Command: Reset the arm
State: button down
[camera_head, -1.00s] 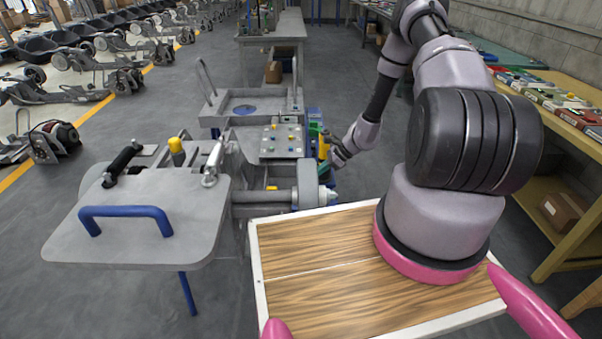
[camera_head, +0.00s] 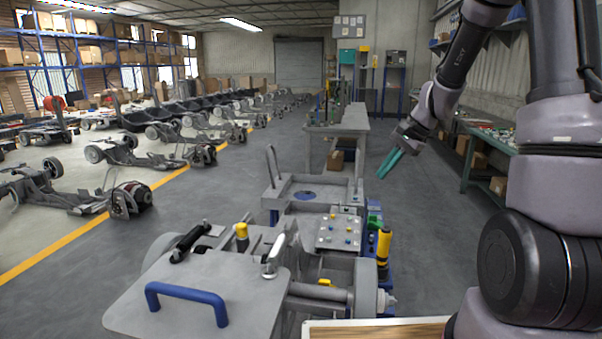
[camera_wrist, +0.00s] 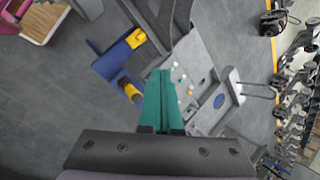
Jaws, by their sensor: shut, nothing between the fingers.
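My gripper (camera_head: 391,163) has teal fingers and is raised in the air, right of the grey workstation, pointing down and to the left in the head view. Its fingers are shut against each other with nothing between them. The teal fingers (camera_wrist: 160,101) also show in the wrist view, above the floor and the edge of the workstation. My arm comes in from the right side of the head view.
The grey workstation (camera_head: 215,285) has a blue handle (camera_head: 187,292), a yellow-and-black tool (camera_head: 384,250) and a button panel (camera_head: 339,233). A long bench (camera_head: 350,124) stands behind. Rows of chassis (camera_head: 105,190) fill the left. Floor right of the workstation is clear.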

jog(key=s+r+n+t+h, duration=0.1)
jog(key=s+r+n+t, duration=0.1)
jog(key=s+r, duration=0.7)
jog(key=s+d+r+n+t+h, duration=0.1)
jog(key=s+r+n, duration=0.3)
jog(key=s+r, duration=0.6)
jog(key=s+t+h, duration=0.1)
jog(key=s, duration=0.3)
jog(key=shift+s+d+r+t, duration=0.25)
jog(key=shift+s+t, duration=0.15)
